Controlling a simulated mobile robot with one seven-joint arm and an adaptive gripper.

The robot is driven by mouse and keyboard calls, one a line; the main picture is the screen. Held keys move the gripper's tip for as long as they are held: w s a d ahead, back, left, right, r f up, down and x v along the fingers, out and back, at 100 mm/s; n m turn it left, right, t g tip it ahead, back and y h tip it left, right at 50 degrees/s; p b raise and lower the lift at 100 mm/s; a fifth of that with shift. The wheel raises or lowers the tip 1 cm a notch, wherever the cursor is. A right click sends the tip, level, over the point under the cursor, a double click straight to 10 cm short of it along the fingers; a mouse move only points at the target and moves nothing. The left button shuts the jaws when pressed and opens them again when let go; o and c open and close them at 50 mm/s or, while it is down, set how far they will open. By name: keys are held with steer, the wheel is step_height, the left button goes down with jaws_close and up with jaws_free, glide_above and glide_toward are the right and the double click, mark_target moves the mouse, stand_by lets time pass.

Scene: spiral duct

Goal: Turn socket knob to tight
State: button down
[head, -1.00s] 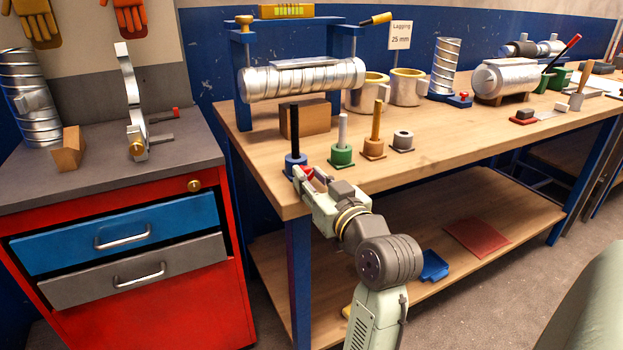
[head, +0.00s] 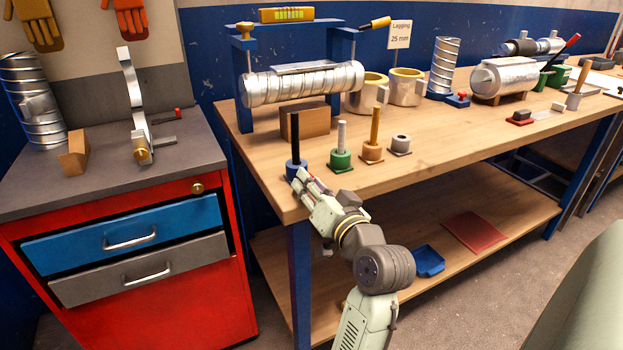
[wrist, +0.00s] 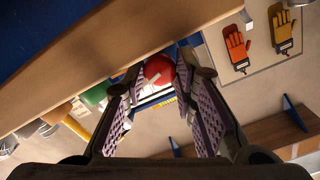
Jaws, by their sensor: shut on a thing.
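The socket knob is red and round with a pale mark on it, and it shows between my fingertips in the wrist view (wrist: 158,69). My gripper (wrist: 160,85) is shut on it, with a ridged purple pad on each side. In the head view my gripper (head: 301,182) is at the front left corner of the bench, at the blue socket (head: 289,171) that holds an upright black post (head: 295,139). The knob is mostly hidden by the fingers there. The tight marking cannot be made out.
Green (head: 340,160), brown (head: 372,153) and grey (head: 401,144) sockets stand to the right on the bench (head: 440,150). A wooden block (head: 305,120) and a clamped spiral duct (head: 305,83) are behind. A red drawer cabinet (head: 150,310) stands to the left across a narrow gap.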

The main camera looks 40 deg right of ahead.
steer(key=shift+m, duration=0.4)
steer(key=c, duration=1.3)
jaws_free()
steer(key=shift+f, duration=0.1)
